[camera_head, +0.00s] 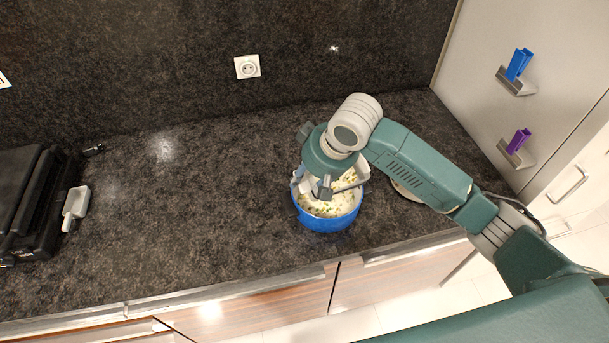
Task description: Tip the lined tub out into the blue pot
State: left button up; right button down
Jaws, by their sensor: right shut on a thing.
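The blue pot (327,224) stands on the dark counter near its front edge. Pale food with green specks (328,207) shows inside it. My right gripper (326,190) points down over the pot and is shut on a pale thing, mostly hidden by the gripper and wrist. I take this for the lined tub; its shape and tilt are unclear. My left gripper is not in view.
A pale round thing (405,191) sits right of the pot, partly hidden under my right arm. A white scoop (75,204) lies beside a black appliance (30,200) at the left. The counter between is clear. A wall socket (247,67) is behind.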

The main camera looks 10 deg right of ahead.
aim_at(313, 180)
jog(key=shift+s+d+r+t+y+b, duration=0.15)
jog(key=shift+r+t+y+b, duration=0.2)
jog(key=shift+t, duration=0.2)
jog(key=shift+s+d+r+t+y+b, duration=0.15)
jog(key=shift+t+y+b, duration=0.1)
jog(key=shift+t+y, duration=0.25)
jog(key=shift+s+r, duration=0.15)
jog(key=shift+r, duration=0.2)
jog(key=shift+a+f, duration=0.1)
jog(key=shift+f, duration=0.05)
jog(key=t+b, duration=0.1)
jog(key=t+y+b, duration=0.1)
jog(key=b, duration=0.1)
jog(key=shift+s+d, duration=0.2)
jog(key=shift+s+d+y+b, duration=0.1)
jog(key=shift+s+y+b, duration=0.05)
jog(key=shift+y+b, duration=0.15)
jog(key=shift+d+r+t, duration=0.1)
jog(key=shift+r+t, duration=0.25)
jog(key=shift+r, duration=0.15)
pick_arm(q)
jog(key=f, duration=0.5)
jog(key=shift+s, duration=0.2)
